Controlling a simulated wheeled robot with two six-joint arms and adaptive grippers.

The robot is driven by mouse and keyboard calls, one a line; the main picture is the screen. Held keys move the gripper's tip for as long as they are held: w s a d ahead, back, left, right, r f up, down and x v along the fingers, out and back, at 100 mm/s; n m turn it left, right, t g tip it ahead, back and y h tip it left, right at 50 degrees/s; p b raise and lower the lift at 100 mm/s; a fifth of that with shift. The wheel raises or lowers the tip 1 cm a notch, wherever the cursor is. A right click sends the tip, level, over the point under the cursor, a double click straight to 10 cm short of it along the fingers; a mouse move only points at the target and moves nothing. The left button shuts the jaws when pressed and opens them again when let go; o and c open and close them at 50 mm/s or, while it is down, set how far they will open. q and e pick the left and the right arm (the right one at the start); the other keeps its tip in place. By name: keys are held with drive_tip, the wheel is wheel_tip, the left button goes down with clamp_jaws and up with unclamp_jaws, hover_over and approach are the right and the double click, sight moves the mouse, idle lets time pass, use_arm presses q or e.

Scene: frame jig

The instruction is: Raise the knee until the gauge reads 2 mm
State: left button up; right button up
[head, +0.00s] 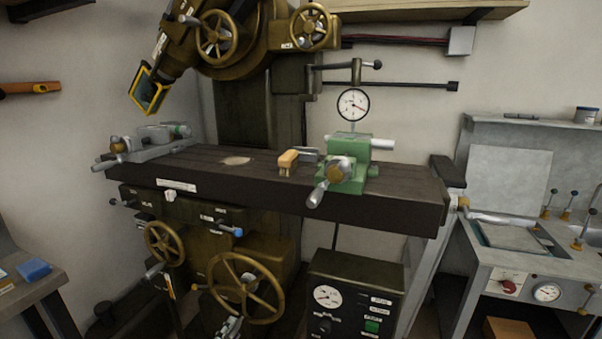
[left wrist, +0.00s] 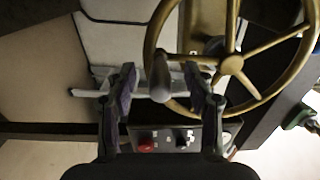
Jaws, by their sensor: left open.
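The dial gauge (head: 353,104), round and white with a red needle, stands above the green vise (head: 345,165) on the mill table; its reading is too small to tell. The large brass handwheel (head: 246,289) is low on the machine's front. My left gripper (head: 230,326) is at the wheel's lower rim in the head view. In the left wrist view my left gripper (left wrist: 160,88) is open, with the wheel's grey crank handle (left wrist: 160,77) between its fingers. I cannot tell whether they touch it. The brass wheel (left wrist: 232,64) fills the upper right there. My right gripper is not in view.
A smaller handwheel (head: 164,244) sits up and left of the large one. The dark mill table (head: 400,185) overhangs both wheels. A control box (head: 352,300) with a dial and green button stands to the right. A bench (head: 30,280) with a blue item is at left.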

use_arm(q)
drive_tip(key=p+v, duration=0.1)
drive_tip(key=v, duration=0.6)
drive_tip(key=shift+s, duration=0.15)
drive_tip(key=s+a+f+n+g+y+p, duration=0.25)
drive_tip(key=s+f+n, duration=0.4)
drive_tip(key=f, duration=0.35)
drive_tip(key=s+a+f+n+g+y+p, duration=0.2)
drive_tip(key=s+a+f+n+g+y, duration=0.2)
drive_tip(key=s+f+n, duration=0.5)
drive_tip(key=s+f+n+g+p, duration=0.1)
drive_tip(key=s+f+n+g, duration=0.2)
drive_tip(key=s, duration=1.1)
drive_tip(key=s+f+n+g+p, duration=0.2)
drive_tip(key=s+f+g, duration=0.4)
drive_tip(key=s, duration=0.8)
wheel_tip(320, 180, down, 4)
drive_tip(key=shift+s+d+r+n+p, duration=0.2)
drive_tip(key=shift+d+n+p, duration=0.1)
drive_tip(key=shift+d+n, duration=0.25)
drive_tip(key=shift+w, duration=0.1)
